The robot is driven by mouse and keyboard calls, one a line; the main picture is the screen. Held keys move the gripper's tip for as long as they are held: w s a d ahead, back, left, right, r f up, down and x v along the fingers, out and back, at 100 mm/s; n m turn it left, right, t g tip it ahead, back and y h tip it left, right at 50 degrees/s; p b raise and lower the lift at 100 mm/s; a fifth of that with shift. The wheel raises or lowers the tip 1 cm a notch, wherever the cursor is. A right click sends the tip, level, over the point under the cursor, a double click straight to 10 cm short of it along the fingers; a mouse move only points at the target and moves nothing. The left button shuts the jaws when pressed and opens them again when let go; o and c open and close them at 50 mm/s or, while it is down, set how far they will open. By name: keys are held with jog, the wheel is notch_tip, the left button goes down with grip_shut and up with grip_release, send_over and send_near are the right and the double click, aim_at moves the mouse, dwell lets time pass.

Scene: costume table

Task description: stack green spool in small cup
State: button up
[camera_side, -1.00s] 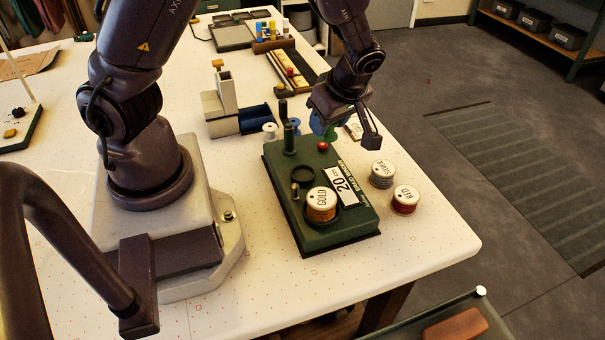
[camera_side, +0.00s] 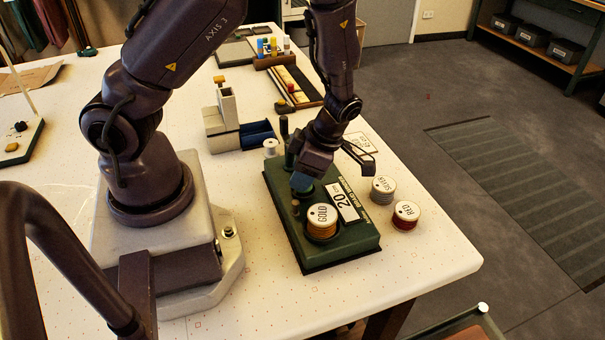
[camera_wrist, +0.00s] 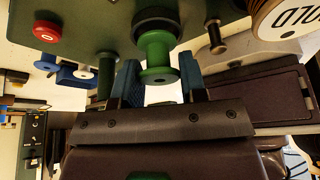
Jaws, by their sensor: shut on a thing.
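The green spool (camera_wrist: 155,52) is between the two blue fingers of my gripper (camera_wrist: 159,66), which is shut on it. In the side view my gripper (camera_side: 303,182) is low over the green board, behind the gold spool. The small cup shows as a dark round rim (camera_wrist: 155,22) on the board in the wrist view, in line with the spool's far end. The spool's end overlaps the rim; I cannot tell whether it is seated inside. In the side view the gripper hides most of the cup.
The green board (camera_side: 352,240) carries a gold spool (camera_side: 321,222), a 20 cm label (camera_side: 346,206), a green post (camera_wrist: 106,75), a small dark peg (camera_wrist: 215,38) and a red button (camera_wrist: 47,31). Silver (camera_side: 383,190) and red (camera_side: 405,215) spools stand to its right.

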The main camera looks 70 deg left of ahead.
jog(key=shift+f, duration=0.3)
jog(key=shift+f, duration=0.15)
jog(key=shift+f, duration=0.1)
jog(key=o, duration=0.9)
